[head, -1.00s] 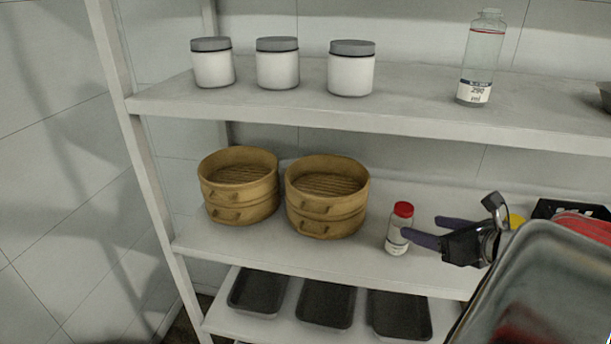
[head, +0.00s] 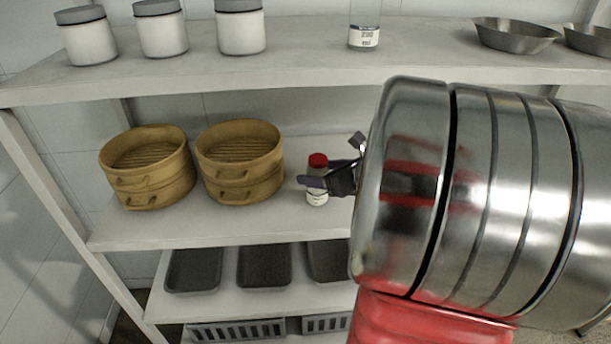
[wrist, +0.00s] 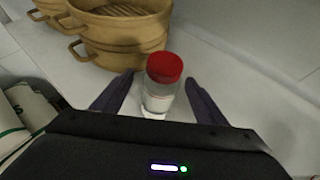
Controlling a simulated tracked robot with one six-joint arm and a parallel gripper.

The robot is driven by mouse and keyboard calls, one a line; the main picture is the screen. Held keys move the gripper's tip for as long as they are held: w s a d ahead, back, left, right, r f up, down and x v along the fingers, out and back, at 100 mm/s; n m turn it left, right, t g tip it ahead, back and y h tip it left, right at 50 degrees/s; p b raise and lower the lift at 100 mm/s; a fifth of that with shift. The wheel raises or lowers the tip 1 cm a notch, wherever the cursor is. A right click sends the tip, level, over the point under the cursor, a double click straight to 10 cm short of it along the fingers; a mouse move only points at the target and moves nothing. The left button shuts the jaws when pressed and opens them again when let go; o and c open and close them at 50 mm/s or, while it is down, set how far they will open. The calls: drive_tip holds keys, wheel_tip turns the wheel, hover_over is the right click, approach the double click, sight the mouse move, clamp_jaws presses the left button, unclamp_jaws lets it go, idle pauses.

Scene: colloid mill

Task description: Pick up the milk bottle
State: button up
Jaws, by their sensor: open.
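The milk bottle (head: 317,180) is a small clear bottle with a red cap and a white label. It stands upright on the middle shelf, right of the bamboo steamers. In the wrist view the bottle (wrist: 162,84) stands between my two dark purple fingers. My gripper (head: 328,182) is open at the bottle, with one finger in front of it in the head view. In the wrist view my gripper (wrist: 160,88) shows a gap on each side of the bottle.
Two bamboo steamers (head: 240,162) stand left of the bottle on the middle shelf (head: 200,222). White jars (head: 240,32), a clear bottle (head: 363,30) and metal bowls (head: 514,36) are on the upper shelf. Black trays (head: 264,266) lie on the shelf below. My arm blocks the right side.

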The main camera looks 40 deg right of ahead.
sight(310, 158)
drive_tip(key=shift+x, duration=2.65)
drive_tip(key=shift+r, duration=0.1)
drive_tip(key=shift+d, duration=0.1)
drive_tip(key=c, duration=1.3)
drive_tip(key=shift+r, duration=0.1)
drive_tip(key=shift+r, duration=1.85)
drive_tip(key=s, duration=1.8)
drive_tip(key=shift+f, duration=0.15)
